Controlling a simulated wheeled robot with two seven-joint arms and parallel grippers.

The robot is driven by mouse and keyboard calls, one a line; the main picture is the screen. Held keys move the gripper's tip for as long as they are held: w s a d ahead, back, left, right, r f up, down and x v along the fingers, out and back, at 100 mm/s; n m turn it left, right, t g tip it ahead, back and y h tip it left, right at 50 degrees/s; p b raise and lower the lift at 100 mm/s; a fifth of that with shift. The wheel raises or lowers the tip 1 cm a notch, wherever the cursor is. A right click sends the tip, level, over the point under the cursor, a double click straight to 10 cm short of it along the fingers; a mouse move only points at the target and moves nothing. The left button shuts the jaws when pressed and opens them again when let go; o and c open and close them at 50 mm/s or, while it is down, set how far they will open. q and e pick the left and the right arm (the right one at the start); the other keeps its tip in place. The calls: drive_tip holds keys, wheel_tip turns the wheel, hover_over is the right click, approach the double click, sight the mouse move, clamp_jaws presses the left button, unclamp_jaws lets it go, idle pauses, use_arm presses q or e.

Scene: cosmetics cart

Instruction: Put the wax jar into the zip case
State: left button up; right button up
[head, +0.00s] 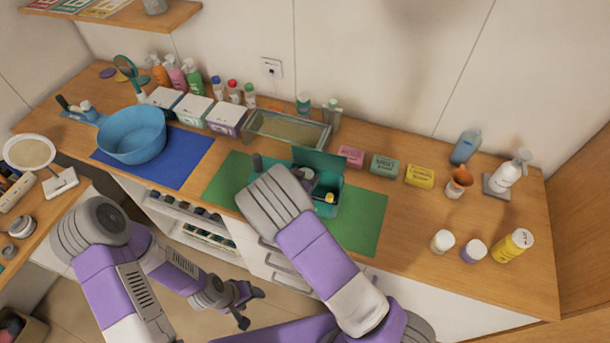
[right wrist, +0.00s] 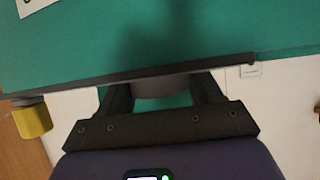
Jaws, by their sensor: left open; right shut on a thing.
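The teal zip case (head: 319,160) stands open on the green mat, its lid raised at the back. A small yellow-topped item shows inside it. My right gripper (head: 304,178) is at the case's opening, largely hidden by my own wrist. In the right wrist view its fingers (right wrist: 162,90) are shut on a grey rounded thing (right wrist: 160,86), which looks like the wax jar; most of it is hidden. The case's teal panel (right wrist: 130,45) with its dark edge lies just beyond the fingers. My left gripper (head: 238,303) is open and empty, low in front of the counter.
Three soap boxes, pink (head: 350,156), green (head: 384,165) and yellow (head: 420,176), stand right of the case. A metal tray (head: 288,131) is behind it. A blue bowl (head: 132,136) stands left.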

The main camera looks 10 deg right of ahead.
drive_tip(key=shift+f, duration=0.3)
drive_tip(key=o, duration=1.1)
drive_tip(key=shift+r+p, duration=0.3)
drive_tip(key=shift+r, duration=0.3)
drive_tip(key=v, duration=1.2)
drive_tip(key=shift+p, duration=0.3)
